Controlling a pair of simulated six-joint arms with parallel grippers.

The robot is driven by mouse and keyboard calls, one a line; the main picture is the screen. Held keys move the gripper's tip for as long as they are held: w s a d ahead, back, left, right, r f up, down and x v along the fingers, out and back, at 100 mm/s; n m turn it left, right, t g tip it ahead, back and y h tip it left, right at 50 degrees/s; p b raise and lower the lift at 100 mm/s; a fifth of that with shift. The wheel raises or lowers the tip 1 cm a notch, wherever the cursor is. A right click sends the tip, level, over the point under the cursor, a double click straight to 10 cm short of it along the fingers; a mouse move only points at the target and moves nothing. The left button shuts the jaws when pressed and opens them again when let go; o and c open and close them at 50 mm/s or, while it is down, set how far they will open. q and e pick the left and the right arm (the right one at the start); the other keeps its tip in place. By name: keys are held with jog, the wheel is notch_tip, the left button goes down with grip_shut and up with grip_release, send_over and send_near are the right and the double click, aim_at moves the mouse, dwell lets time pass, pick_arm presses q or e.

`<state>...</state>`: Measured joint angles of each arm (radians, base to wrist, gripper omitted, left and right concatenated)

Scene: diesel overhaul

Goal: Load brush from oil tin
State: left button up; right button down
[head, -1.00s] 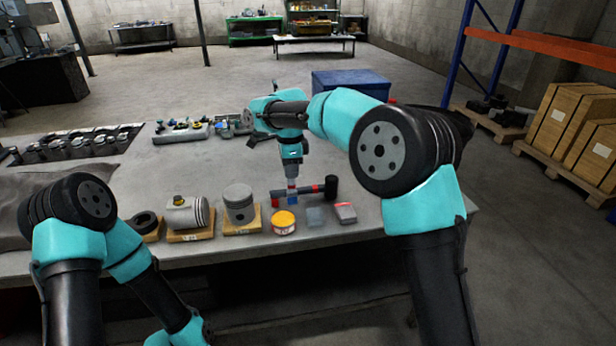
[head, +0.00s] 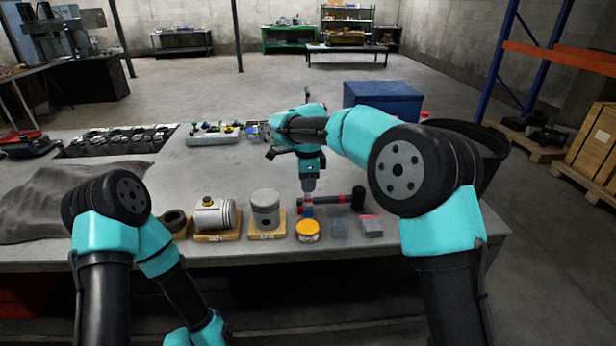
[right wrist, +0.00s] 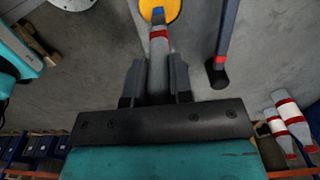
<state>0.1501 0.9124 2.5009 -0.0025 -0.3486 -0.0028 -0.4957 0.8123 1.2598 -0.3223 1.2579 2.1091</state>
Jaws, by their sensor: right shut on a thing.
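The oil tin (head: 307,234) is a small round tin with a yellow-orange top, near the table's front edge. It also shows at the top of the right wrist view (right wrist: 173,8). My right gripper (head: 308,187) points down behind and above the tin, shut on the brush (head: 307,210). In the right wrist view, the brush (right wrist: 159,48) runs between the fingers (right wrist: 156,78), with a grey handle, red band and blue end. The blue end overlaps the yellow top; I cannot tell whether it touches. My left gripper is outside the head view.
A black-headed hammer (head: 357,199) lies just behind the tin. A clear flat piece (head: 340,230) and a grey block with a red top (head: 371,226) lie to its right. Pistons on wooden blocks (head: 265,212) stand left. The table middle behind them is clear.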

aim_at(308, 205)
jog(key=shift+f, duration=2.4)
dwell(1.2)
jog(key=shift+r, duration=3.6)
